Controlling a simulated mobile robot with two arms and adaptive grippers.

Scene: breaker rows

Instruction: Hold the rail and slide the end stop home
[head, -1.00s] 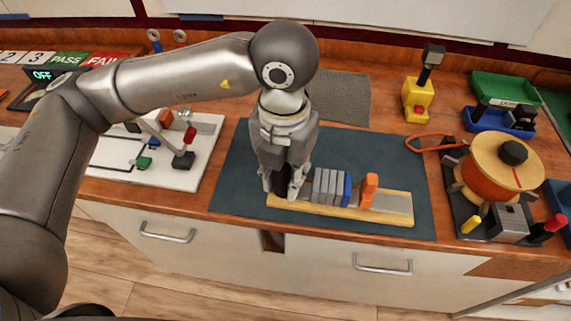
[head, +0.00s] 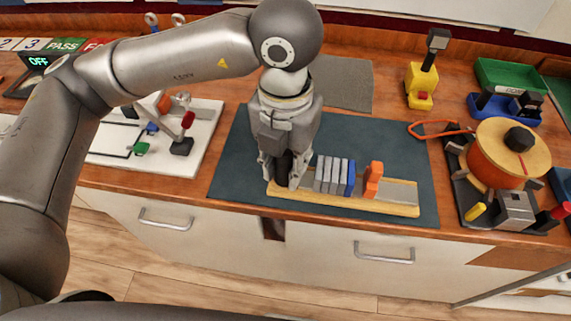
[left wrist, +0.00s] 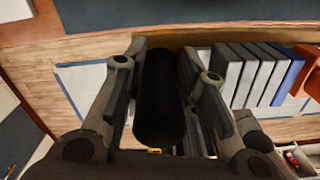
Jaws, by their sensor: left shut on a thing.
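The rail is a grey strip (head: 400,192) on a light wooden base, lying on the dark mat. Several grey breaker blocks (head: 331,174) and a blue block (head: 350,177) stand on it in a row. The orange end stop (head: 373,180) stands upright to the right of the blue block, with a gap between them. My left gripper (head: 283,180) is shut on a black grip (left wrist: 158,98) at the rail's left end. The blocks stand just right of its fingers; the blue block also shows in the left wrist view (left wrist: 287,80). My right gripper is not in view.
A wooden cable spool (head: 508,155) stands on a black fixture at the right. A yellow device (head: 421,85) and green and blue bins (head: 508,75) are behind. A white board with small parts (head: 150,160) lies at the left. The rail's right end is clear.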

